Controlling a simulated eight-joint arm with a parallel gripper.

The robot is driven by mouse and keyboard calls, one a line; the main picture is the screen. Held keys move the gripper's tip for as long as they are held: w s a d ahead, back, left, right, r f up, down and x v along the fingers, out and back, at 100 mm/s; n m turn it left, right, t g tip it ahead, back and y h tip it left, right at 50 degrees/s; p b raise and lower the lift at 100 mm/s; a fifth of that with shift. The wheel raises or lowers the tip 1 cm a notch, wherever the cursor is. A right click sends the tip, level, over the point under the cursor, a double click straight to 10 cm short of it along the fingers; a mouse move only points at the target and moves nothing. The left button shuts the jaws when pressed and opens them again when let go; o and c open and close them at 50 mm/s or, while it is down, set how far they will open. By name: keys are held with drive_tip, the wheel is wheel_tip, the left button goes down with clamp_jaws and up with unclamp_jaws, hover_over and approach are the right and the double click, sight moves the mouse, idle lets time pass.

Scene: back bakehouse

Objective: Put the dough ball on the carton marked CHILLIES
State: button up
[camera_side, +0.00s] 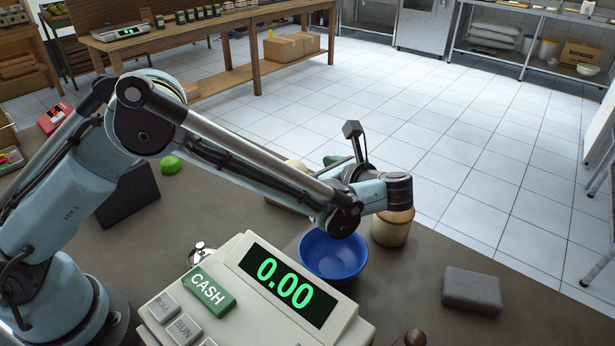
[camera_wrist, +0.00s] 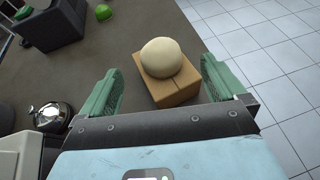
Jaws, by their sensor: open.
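The dough ball (camera_wrist: 161,57), pale and round, sits on top of a small brown carton (camera_wrist: 176,95) in the wrist view. No marking on this carton is readable. My gripper (camera_wrist: 160,70) is open, its green fingers to the left and right of the ball with a gap on each side. In the side view my arm hides most of this spot. A pale patch of the dough ball (camera_side: 296,167) shows behind the arm, and a green finger of my gripper (camera_side: 333,160) shows to its right.
A cash register (camera_side: 250,300) stands in front, with a blue bowl (camera_side: 333,257) and a lidded jar (camera_side: 392,228) behind it. A grey block (camera_side: 472,290) lies to the right. A dark box (camera_side: 130,193) and a green lump (camera_side: 171,164) stand left. A shiny metal object (camera_wrist: 52,117) is left in the wrist view.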

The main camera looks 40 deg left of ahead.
drive_tip(key=w+v, duration=0.1)
drive_tip(key=v, duration=0.3)
drive_tip(key=s+a+r+n+h, duration=0.4)
drive_tip(key=a+r+n+h, duration=0.15)
drive_tip(key=a, duration=0.35)
drive_tip(key=s+a+n+t+h, duration=0.1)
drive_tip(key=s+n+t+h, duration=0.1)
drive_tip(key=s+n+h, duration=0.2)
drive_tip(key=s+a+f+n+t+h, duration=0.1)
drive_tip(key=s+a+n+t+h, duration=0.1)
drive_tip(key=s+n, duration=0.6)
drive_tip(key=n+h, duration=0.1)
drive_tip(key=n, duration=0.1)
drive_tip(key=shift+a+f+n+t+h, duration=0.15)
drive_tip(key=shift+a+n+t+h, duration=0.1)
drive_tip(key=shift+n+t+h, duration=0.1)
drive_tip(key=shift+o, duration=0.3)
